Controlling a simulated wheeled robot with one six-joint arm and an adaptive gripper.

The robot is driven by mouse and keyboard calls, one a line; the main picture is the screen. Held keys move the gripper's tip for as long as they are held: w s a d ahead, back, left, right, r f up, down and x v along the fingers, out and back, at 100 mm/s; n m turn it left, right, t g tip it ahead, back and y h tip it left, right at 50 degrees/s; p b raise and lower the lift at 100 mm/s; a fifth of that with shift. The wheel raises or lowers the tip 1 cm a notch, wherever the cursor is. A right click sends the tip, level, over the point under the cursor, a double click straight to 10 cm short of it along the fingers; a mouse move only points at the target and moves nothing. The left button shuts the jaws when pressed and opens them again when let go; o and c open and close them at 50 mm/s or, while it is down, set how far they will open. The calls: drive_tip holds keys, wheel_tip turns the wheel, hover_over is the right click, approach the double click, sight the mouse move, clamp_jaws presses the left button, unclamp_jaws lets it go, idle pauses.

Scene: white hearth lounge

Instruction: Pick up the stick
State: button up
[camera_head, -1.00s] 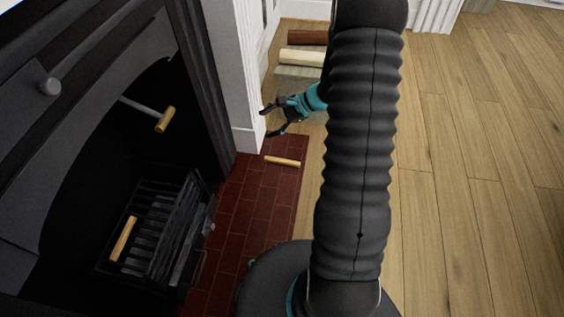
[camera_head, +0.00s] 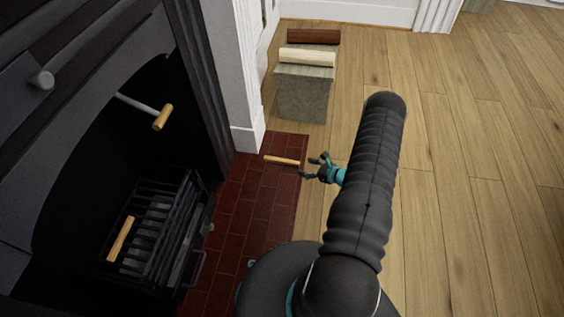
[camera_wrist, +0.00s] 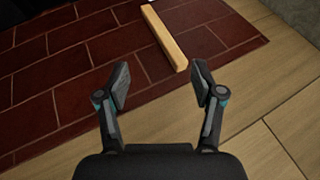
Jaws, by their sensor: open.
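A short, light wooden stick (camera_head: 281,160) lies on the red brick hearth (camera_head: 243,205), near its far right corner. In the wrist view the stick (camera_wrist: 165,38) lies ahead of the fingers, its near end roughly in line with the gap between them. My gripper (camera_head: 314,168) is just right of the stick, at the hearth's right edge, open and empty. In the wrist view both fingertips (camera_wrist: 162,85) are spread apart and do not touch the stick.
The fireplace's grate (camera_head: 155,235) holds another wooden piece (camera_head: 122,239). A wooden-ended handle (camera_head: 163,117) sticks out above it. A stone block (camera_head: 304,95) carries a pale log (camera_head: 307,57), with a dark log (camera_head: 313,37) behind. The wood floor (camera_head: 480,170) at right is clear.

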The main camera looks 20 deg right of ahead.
approach(283, 160)
drive_tip(key=x, duration=0.3)
drive_tip(key=shift+s+a, duration=0.1)
drive_tip(key=shift+a, duration=0.1)
drive_tip(key=shift+b+x, duration=0.45)
drive_tip(key=shift+x, duration=2.75)
drive_tip(key=shift+d, duration=0.15)
clamp_jaws()
